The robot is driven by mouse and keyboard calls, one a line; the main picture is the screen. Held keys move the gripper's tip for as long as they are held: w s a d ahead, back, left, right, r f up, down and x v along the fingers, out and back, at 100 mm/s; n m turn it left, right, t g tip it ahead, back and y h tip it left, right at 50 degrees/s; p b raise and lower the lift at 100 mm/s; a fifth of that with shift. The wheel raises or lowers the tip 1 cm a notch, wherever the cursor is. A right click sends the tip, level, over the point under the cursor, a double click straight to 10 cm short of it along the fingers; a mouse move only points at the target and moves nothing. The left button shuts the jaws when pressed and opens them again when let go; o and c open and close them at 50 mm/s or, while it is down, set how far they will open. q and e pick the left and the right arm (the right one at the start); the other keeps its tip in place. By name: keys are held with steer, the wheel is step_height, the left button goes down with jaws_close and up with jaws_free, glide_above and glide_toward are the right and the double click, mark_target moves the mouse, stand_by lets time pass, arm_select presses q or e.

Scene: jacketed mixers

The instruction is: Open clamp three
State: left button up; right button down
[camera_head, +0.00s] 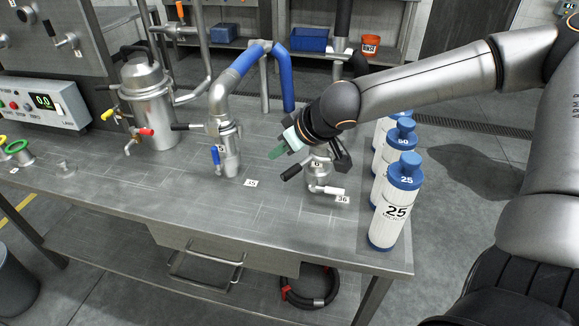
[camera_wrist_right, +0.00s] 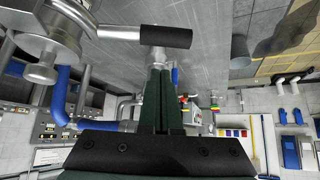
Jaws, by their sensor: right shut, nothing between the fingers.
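My right gripper (camera_head: 275,154) has its green fingers shut and empty beside a small steel mixer (camera_head: 318,176) tagged 6 near the right of the bench. A black-handled lever (camera_head: 292,172) sticks out left from this mixer, just below the fingertips. In the right wrist view, a black handle (camera_wrist_right: 165,37) lies just beyond the shut fingers (camera_wrist_right: 160,72); I cannot tell if they touch. No label reading three is legible, so I cannot tell which clamp is clamp three. Part of the mixer is hidden by my wrist. My left gripper is not in view.
Bottles with blue caps (camera_head: 396,205) stand right of the mixer. A second mixer (camera_head: 228,150) with a blue pipe stands to the left, and a larger jacketed vessel (camera_head: 150,105) is farther left. The front of the steel bench (camera_head: 215,200) is mostly clear.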

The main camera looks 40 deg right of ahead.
mark_target(307, 161)
steer(key=s, duration=0.1)
steer(key=s+f, duration=0.1)
steer(key=s+p, duration=0.1)
steer(key=shift+d+f, duration=0.15)
steer(key=shift+d, duration=0.1)
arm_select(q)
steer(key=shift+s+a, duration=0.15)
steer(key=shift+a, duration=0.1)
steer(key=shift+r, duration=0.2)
arm_select(e)
steer(key=shift+d, duration=0.1)
